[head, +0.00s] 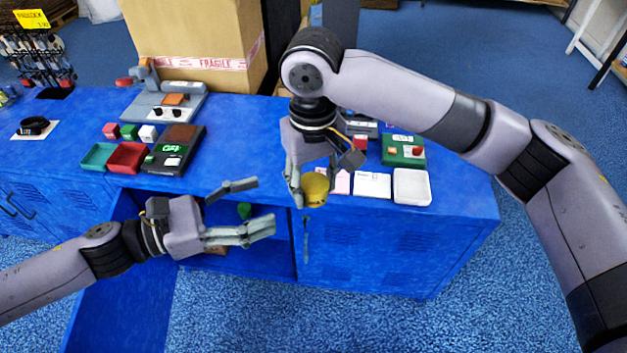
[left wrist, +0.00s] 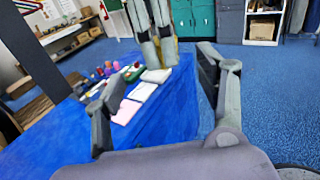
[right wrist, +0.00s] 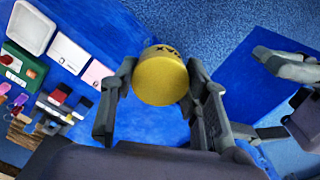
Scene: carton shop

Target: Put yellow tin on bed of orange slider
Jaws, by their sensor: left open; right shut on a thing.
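The yellow tin (head: 315,189) is held in my right gripper (head: 312,180), above the front edge of the blue bench. In the right wrist view the tin (right wrist: 160,76) sits between both fingers, its round yellow face toward the camera and dark lettering on its side. My left gripper (head: 240,215) is open and empty, left of the tin and in front of the bench. A grey machine with an orange block (head: 174,99) and two dark knobs stands at the back left of the bench; I cannot tell whether this is the orange slider.
Green (head: 98,156) and red (head: 127,157) trays lie front left on the blue bench (head: 240,130), beside a dark device (head: 174,150). A large carton (head: 195,45) stands behind. The bench's middle looks clear.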

